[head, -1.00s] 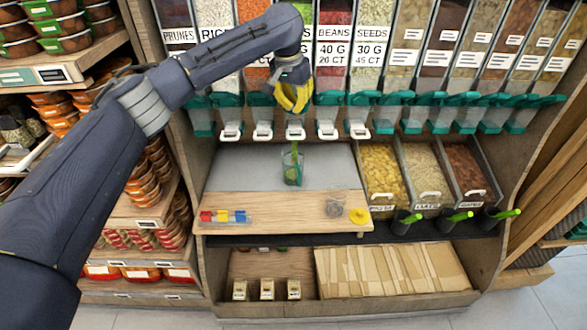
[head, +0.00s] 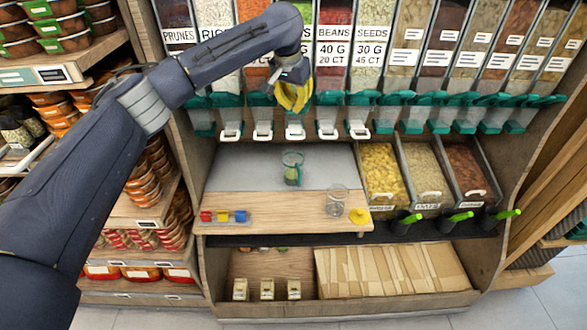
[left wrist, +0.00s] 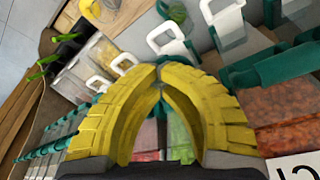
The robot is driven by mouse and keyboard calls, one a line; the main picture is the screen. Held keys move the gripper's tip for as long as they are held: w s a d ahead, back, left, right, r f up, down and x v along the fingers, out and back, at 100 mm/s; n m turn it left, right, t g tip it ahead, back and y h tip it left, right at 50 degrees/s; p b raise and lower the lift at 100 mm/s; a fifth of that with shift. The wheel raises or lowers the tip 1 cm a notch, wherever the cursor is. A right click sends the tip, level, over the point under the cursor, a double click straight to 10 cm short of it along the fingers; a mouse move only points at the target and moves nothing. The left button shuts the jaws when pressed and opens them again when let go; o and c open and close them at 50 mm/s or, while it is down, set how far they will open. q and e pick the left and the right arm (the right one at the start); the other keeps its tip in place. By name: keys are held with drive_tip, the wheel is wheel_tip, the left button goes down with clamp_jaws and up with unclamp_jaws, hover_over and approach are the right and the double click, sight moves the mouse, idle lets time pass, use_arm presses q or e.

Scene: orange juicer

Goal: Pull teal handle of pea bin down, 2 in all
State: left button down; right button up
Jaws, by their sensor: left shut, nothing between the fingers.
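My left gripper (head: 293,100) has yellow fingers and hangs in front of the pea bin's dispenser in the head view. In the left wrist view its fingertips (left wrist: 160,76) meet with nothing between them. The pea bin (head: 303,12) shows green contents above my wrist; its green also shows between the fingers in the left wrist view (left wrist: 178,140). Its teal handle is mostly hidden behind the fingers, so I cannot tell its angle or whether they touch it. The pea bin's white spout (head: 295,132) shows below. A clear cup (head: 292,170) with green contents stands beneath. My right gripper is out of view.
Neighbouring bins with teal handles (head: 360,98) and white spouts (head: 327,131) stand close on both sides. A wooden board (head: 280,208) carries an empty glass (head: 337,200), a yellow piece (head: 359,215) and small coloured blocks (head: 223,216). Open food bins (head: 383,178) stand to the right.

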use_arm(q)
wheel_tip(320, 180, up, 8)
drive_tip(key=w, duration=0.1)
drive_tip(key=shift+w+a, duration=0.15)
drive_tip(key=shift+w, duration=0.05)
idle(0.6)
idle(0.5)
drive_tip(key=s+r, duration=0.4)
drive_tip(key=r, duration=0.1)
drive_tip(key=shift+d, duration=0.25)
idle(0.6)
